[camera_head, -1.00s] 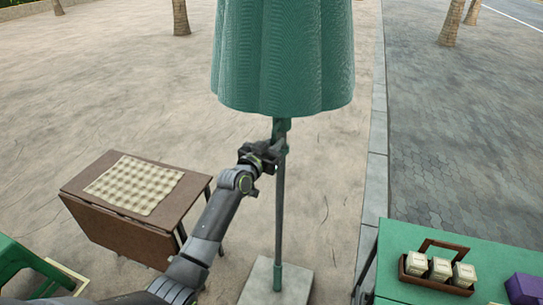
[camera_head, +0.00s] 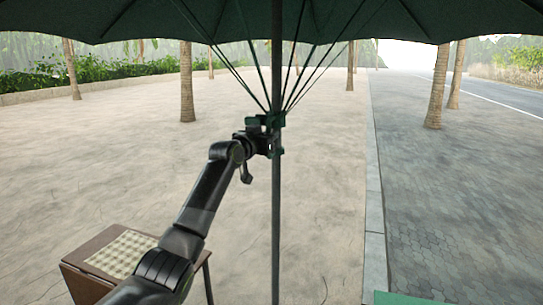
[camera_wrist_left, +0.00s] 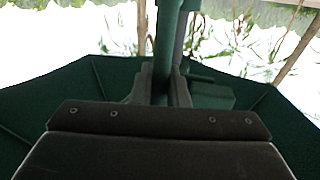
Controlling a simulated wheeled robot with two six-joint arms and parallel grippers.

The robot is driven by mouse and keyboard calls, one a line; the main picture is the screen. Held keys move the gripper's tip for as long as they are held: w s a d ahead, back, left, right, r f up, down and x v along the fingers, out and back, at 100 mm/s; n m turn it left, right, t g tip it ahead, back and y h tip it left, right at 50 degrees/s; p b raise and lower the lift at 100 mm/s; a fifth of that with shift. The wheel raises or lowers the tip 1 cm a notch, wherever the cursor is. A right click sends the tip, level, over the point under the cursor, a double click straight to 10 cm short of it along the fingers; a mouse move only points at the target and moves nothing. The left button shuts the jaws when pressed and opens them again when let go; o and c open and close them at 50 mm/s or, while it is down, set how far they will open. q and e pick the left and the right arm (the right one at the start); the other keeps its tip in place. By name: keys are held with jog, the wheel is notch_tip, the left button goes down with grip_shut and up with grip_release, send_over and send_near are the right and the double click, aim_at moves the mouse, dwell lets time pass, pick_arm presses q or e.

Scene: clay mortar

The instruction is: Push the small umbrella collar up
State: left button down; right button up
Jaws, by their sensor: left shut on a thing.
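The umbrella collar (camera_head: 277,121) is a small green piece around the grey pole (camera_head: 276,215), with several thin ribs fanning up from it. The dark green canopy (camera_head: 180,20) is spread wide across the top of the head view. My left gripper (camera_head: 268,140) is at the collar from the left, shut on it. In the left wrist view the fingers (camera_wrist_left: 162,88) close around a green upright part, with the canopy (camera_wrist_left: 90,95) behind. The exact contact is partly hidden by the gripper. My right gripper is in neither view.
A brown table (camera_head: 85,262) with a checked cloth (camera_head: 122,252) stands at lower left. A green table edge (camera_head: 405,299) shows at lower right. Palm trunks (camera_head: 187,85) stand farther back. The sandy ground around the pole is clear.

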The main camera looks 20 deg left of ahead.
aim_at(267, 123)
pick_arm(q)
notch_tip(267, 123, up, 3)
jog(key=shift+f, duration=0.1)
jog(key=shift+r+p, duration=0.35)
jog(key=shift+r, duration=0.35)
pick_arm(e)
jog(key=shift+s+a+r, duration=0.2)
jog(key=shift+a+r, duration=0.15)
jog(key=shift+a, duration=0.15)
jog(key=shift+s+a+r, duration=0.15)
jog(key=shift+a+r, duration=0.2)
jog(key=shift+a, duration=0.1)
pick_arm(q)
jog(key=shift+f, duration=0.15)
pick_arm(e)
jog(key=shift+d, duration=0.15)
pick_arm(q)
jog(key=c, duration=1.5)
grip_release()
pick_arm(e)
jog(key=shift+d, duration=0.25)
